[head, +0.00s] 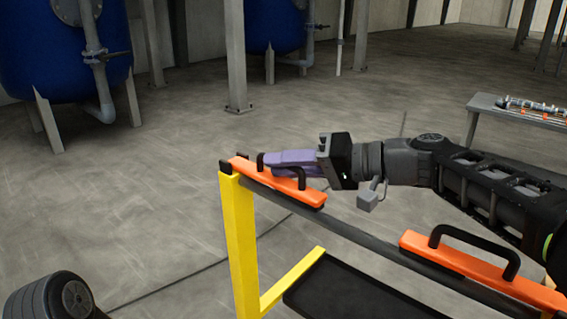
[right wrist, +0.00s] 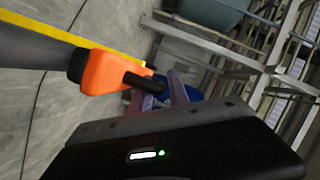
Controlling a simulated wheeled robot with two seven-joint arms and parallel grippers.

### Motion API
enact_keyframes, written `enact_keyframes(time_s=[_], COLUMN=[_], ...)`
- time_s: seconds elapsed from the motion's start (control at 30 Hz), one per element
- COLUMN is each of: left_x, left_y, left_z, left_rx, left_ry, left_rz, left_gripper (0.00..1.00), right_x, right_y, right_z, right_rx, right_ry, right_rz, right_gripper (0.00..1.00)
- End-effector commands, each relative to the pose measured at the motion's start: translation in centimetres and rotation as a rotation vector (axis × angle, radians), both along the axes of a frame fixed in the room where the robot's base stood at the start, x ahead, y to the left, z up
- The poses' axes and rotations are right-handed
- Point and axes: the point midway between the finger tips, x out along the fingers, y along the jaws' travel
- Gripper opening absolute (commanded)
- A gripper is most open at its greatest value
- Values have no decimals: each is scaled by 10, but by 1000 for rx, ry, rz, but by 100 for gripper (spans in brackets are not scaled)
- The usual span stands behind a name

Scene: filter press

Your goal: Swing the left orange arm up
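The left orange arm (head: 314,196) lies flat along the dark rail on the yellow frame in the head view. It carries a black handle, and its end also shows in the right wrist view (right wrist: 100,73). My right gripper (head: 272,160) reaches in from the right with its purple fingers at this handle. In the right wrist view the fingers (right wrist: 163,88) stand apart, with the handle (right wrist: 136,80) close by them. I cannot tell whether the handle is between them or touching. My left gripper is out of view.
A second orange arm (head: 420,247) with a black handle lies along the same rail at right. The yellow post (head: 240,245) and a black tray (head: 345,292) stand below. A grey table (head: 510,113) is at right.

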Motion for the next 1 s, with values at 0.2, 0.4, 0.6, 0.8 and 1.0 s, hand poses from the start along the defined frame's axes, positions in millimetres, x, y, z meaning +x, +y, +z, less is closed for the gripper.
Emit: enact_keyframes(time_s=[0.2,0.4,0.6,0.8,1.0], left_x=[0,0,0,0,0], left_y=[0,0,0,0,0], left_z=[0,0,0,0,0], left_rx=[0,0,0,0,0], left_ry=[0,0,0,0,0], left_rz=[0,0,0,0,0], left_gripper=[36,36,36,36,36], right_x=[0,0,0,0,0], right_y=[0,0,-1,-1,-1], right_z=[0,0,0,0,0], right_rx=[0,0,0,1,1], right_ry=[0,0,0,1,1], right_rz=[0,0,0,-1,-1], right_gripper=[10,0,0,0,0])
